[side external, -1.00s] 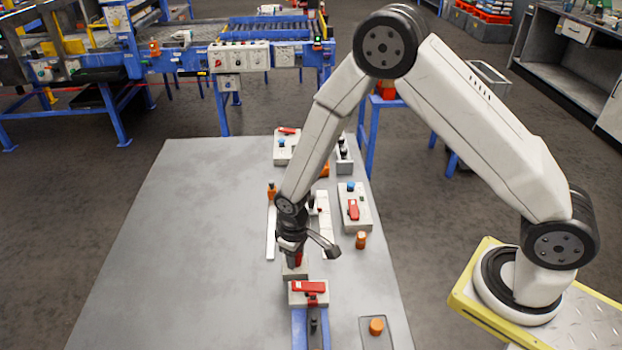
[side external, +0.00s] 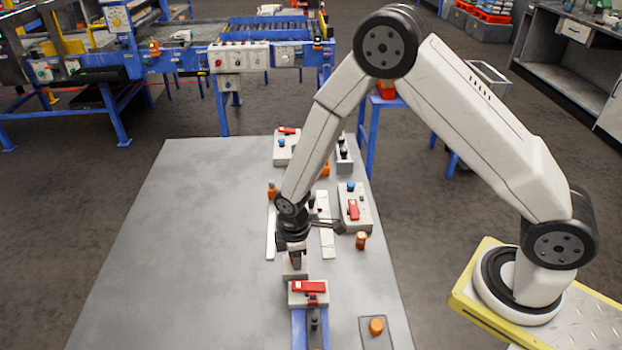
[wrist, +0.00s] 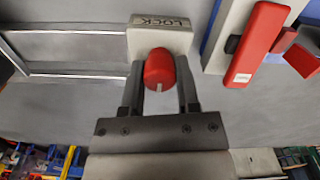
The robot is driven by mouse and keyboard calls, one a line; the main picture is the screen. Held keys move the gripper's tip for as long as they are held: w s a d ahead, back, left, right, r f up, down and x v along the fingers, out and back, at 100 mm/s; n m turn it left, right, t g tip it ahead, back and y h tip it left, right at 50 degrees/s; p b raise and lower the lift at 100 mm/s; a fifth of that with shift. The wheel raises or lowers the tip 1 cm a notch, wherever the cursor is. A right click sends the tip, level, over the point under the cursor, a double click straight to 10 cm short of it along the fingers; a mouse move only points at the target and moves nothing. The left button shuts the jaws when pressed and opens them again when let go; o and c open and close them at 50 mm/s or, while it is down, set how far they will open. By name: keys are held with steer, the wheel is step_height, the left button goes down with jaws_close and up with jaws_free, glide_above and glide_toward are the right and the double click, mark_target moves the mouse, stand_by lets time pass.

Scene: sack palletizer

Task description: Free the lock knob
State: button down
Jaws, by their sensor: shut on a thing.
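The red lock knob (wrist: 160,66) shows in the wrist view, in front of a pale block marked LOCK (wrist: 160,38). A small white mark is on the knob's near edge. My gripper (wrist: 160,90) has one finger on each side of the knob and is shut on it. In the side external view my gripper (side external: 297,257) points down over the lock block (side external: 294,270), and its fingers mostly hide the knob.
A box with a red lever (side external: 309,287) stands just in front of the lock block. An orange knob (side external: 376,326) and an orange cylinder (side external: 361,240) are to the right. Another red-lever box (side external: 354,208) is farther back. The table's left half (side external: 180,250) is clear.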

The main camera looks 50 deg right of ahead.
stand_by(0.4)
steer(key=shift+c, duration=1.6)
jaws_free()
steer(key=shift+r, duration=0.1)
steer(key=shift+r, duration=3.85)
